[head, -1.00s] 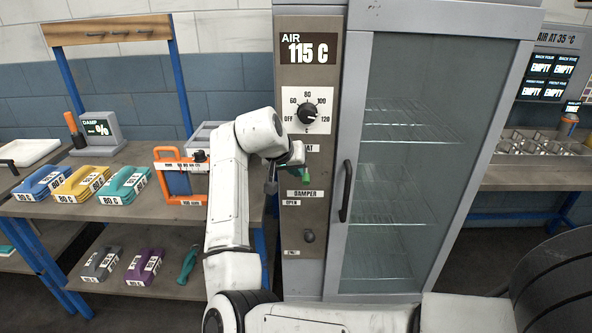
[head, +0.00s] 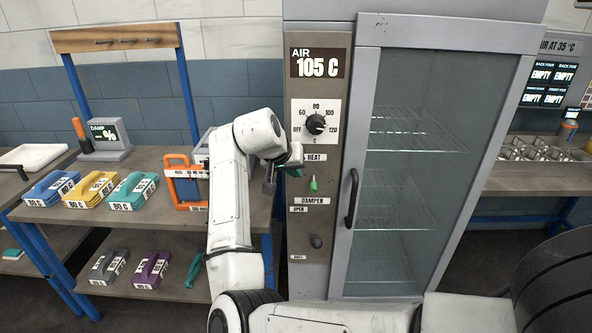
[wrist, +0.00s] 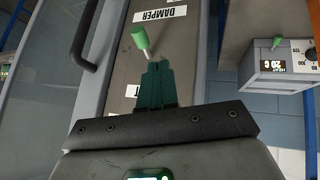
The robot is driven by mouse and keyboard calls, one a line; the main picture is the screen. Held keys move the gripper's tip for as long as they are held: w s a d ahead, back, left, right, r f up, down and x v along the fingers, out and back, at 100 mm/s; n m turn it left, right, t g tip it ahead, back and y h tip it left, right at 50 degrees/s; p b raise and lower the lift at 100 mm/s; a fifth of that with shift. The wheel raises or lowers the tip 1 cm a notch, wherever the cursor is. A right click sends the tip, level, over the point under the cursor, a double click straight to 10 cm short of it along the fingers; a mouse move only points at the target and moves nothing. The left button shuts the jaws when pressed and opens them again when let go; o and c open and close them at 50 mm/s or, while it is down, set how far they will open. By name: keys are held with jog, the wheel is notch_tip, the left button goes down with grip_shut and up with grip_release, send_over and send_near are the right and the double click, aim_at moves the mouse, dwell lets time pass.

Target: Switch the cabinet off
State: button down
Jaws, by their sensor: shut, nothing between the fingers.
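The cabinet (head: 300,240) has an AIR display (head: 319,64) reading 105 C. Below it a black dial (head: 316,124) is marked OFF at left and 60 to 120; its pointer appears turned toward the 120 side. Under the HEAT label a green-tipped toggle (head: 313,184) points down toward the DAMPER label. The toggle's green tip (wrist: 140,39) also shows in the wrist view, just beyond my fingertips. My gripper (head: 297,172) is shut and empty, left of the toggle in the head view. Its teal fingers (wrist: 158,68) look very close to the toggle; contact cannot be told.
The damper knob (head: 316,241) sits lower on the panel. The glass door (head: 400,180) with its black handle (head: 352,198) is shut at right. A bench (head: 150,210) at left holds coloured blocks, an orange-framed item (head: 186,182) and a damp meter (head: 104,134).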

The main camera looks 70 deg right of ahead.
jog(key=a+f+b+v, duration=0.1)
jog(key=v, duration=0.9)
jog(key=shift+a+b, duration=0.35)
jog(key=shift+a, duration=0.1)
jog(key=s+a+f+n+t+y, duration=0.1)
jog(key=s+a+f+n, duration=0.2)
jog(key=f, duration=0.4)
jog(key=s+a+f+n+t, duration=0.1)
jog(key=a+f+n, duration=0.25)
jog(key=f, duration=0.45)
jog(key=s+a+f+n+t+y, duration=0.1)
jog(key=s+a+f+n, duration=0.2)
jog(key=f, duration=0.4)
jog(key=s+a+f+n+y, duration=0.2)
jog(key=s+a+f, duration=0.3)
jog(key=a, duration=0.3)
jog(key=s+a+f+n+g+y, duration=0.1)
jog(key=s+a+f+n+y, duration=0.1)
jog(key=s+a+f, duration=0.4)
jog(key=s+a+y, duration=0.1)
jog(key=a, duration=0.2)
jog(key=shift+s+a+f+n+y, duration=0.15)
jog(key=shift+a+f+n+y, duration=0.1)
jog(key=shift+n+y, duration=0.1)
